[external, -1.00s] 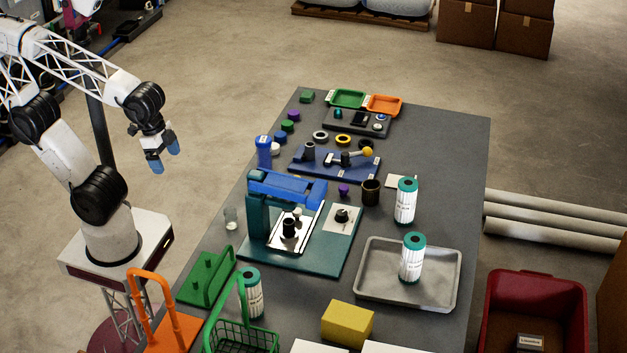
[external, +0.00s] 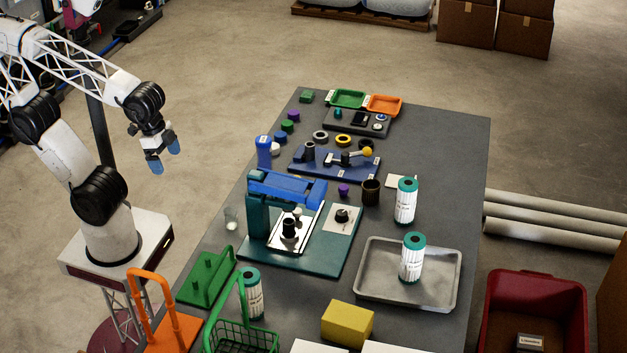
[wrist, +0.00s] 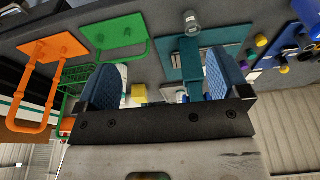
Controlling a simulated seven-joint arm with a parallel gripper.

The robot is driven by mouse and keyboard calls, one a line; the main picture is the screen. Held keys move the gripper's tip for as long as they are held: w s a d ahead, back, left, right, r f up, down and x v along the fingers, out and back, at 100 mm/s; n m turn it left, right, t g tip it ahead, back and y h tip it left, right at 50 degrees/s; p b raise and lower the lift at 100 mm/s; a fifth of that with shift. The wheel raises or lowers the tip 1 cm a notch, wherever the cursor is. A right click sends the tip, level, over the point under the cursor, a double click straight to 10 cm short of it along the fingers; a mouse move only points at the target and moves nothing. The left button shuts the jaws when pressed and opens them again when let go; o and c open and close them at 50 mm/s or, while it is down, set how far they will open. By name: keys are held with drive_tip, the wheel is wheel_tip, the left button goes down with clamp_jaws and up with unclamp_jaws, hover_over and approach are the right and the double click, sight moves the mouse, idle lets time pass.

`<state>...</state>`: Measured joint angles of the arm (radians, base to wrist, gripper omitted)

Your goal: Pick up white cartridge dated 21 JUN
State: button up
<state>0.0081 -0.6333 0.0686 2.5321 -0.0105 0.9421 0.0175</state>
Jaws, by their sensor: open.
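Three white cartridges with teal caps stand upright on the table. One cartridge (external: 405,203) is at the right behind the grey tray. A second cartridge (external: 411,260) stands in the grey tray (external: 372,287). A third cartridge (external: 253,295) stands by the green basket, partly hidden by its handle. Their printed labels are too small to read, so I cannot tell which is dated 21 JUN. My gripper (external: 164,161) is open and empty, in the air left of the table, away from all the cartridges. Its blue fingertips (wrist: 158,85) show spread apart in the wrist view.
A teal press with a blue arm (external: 287,188) stands mid-table. A green wire basket (external: 240,340), an orange handled stand (external: 172,332), a green stand (external: 207,279) and a yellow block (external: 347,322) are at the front. A red bin (external: 536,290) stands right of the table.

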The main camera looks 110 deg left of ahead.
drive_tip(key=shift+w, duration=0.1)
drive_tip(key=w+a+r+m, duration=0.2)
drive_tip(key=w+r+m, duration=0.1)
drive_tip(key=w, duration=0.6)
drive_tip(key=w+a+r+m, duration=0.1)
drive_tip(key=w+r+m, duration=0.15)
drive_tip(key=w, duration=0.65)
drive_tip(key=m+g, duration=0.3)
drive_tip(key=m, duration=1.2)
hover_over(410, 181)
drive_tip(key=shift+n, duration=0.25)
drive_tip(key=f, duration=1.3)
drive_tip(key=shift+s+d+f, duration=0.2)
drive_tip(key=shift+s+d, duration=0.1)
drive_tip(key=shift+w+a+f, duration=0.3)
drive_tip(key=shift+w, duration=0.05)
drive_tip(key=shift+f, duration=1.25)
